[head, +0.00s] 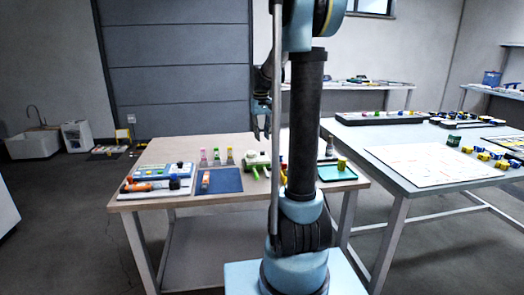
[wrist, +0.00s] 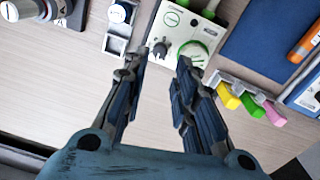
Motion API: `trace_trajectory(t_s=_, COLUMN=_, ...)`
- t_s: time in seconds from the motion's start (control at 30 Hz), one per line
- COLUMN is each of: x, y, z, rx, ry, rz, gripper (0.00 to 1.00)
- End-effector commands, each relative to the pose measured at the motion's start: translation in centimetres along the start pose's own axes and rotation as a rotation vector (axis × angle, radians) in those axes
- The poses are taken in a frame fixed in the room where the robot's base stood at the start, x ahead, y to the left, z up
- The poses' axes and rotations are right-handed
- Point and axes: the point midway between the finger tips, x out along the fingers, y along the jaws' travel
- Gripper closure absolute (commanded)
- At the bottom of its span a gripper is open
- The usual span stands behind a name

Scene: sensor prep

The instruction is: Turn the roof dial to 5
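A white and green device (wrist: 222,20) lies at the top middle of the wrist view, just beyond my fingertips. It has a round white dial (wrist: 172,18) with a slot mark, a knob with a green ring (wrist: 193,52) and a small dark knob (wrist: 160,48). I cannot tell which is the roof dial, and no numbers are readable. In the head view the device (head: 256,160) is on the wooden table, partly behind my arm. My gripper (wrist: 160,66) is open and empty, its fingers apart above the table; it also shows in the head view (head: 262,127).
A blue mat (head: 222,181) with an orange item lies left of the device. A green tray (head: 336,173) is at the right. In the wrist view, a small white holder (wrist: 120,28) is close to the left finger.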

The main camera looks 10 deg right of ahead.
Motion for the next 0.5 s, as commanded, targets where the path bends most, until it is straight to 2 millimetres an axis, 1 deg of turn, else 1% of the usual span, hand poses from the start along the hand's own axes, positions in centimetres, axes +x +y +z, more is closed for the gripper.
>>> trace_trajectory(t_s=0.1, x=2.0, y=0.0, z=0.0, rx=0.000, ry=0.000, rz=0.000, gripper=0.74)
trace_trajectory(t_s=0.3, x=4.9, y=0.0, z=0.0, rx=0.000, ry=0.000, rz=0.000, gripper=0.74)
trace_trajectory(t_s=0.5, x=6.7, y=0.0, z=0.0, rx=0.000, ry=0.000, rz=0.000, gripper=0.74)
